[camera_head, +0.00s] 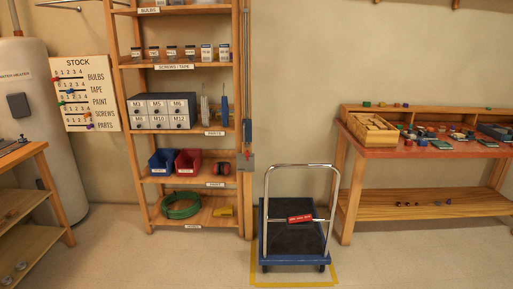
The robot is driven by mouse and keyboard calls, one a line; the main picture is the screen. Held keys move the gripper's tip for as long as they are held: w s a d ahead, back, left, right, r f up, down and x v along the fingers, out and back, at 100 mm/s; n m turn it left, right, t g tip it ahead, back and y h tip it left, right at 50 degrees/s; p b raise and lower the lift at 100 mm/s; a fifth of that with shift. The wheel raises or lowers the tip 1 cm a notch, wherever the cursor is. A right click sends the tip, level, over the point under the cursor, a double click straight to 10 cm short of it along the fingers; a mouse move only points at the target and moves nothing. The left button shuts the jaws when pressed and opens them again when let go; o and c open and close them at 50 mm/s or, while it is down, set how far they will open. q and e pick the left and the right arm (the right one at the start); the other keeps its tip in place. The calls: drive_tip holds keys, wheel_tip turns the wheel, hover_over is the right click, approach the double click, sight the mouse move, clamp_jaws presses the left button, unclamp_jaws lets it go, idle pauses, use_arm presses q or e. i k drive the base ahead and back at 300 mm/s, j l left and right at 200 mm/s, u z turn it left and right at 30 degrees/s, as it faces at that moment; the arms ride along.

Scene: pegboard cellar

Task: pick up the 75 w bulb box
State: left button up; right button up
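No box that I can read as 75 W shows. Two small white-and-blue boxes, the left one (207,53) and the right one (224,52), stand upright side by side at the right of the shelf labelled SCREWS / TAPE; their print is too small to read. The shelf above carries a BULBS label (149,10), and most of what stands on it is cut off by the top edge of the picture. Neither of my grippers is in view.
The wooden shelf rack (240,100) also holds jars (172,52), grey drawers (162,111), blue and red bins and a green hose (181,206). A blue trolley (295,262) stands in front, right of the rack. A cluttered workbench (400,153) is at right. Floor before the rack is clear.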

sight(207, 56)
drive_tip(key=i+u, duration=0.15)
drive_tip(key=i, duration=0.3)
drive_tip(key=i+l+u, duration=0.15)
drive_tip(key=i, duration=0.3)
drive_tip(key=i+l+u, duration=0.15)
drive_tip(key=i, duration=0.25)
drive_tip(key=i+l+u, duration=0.15)
drive_tip(key=i, duration=0.3)
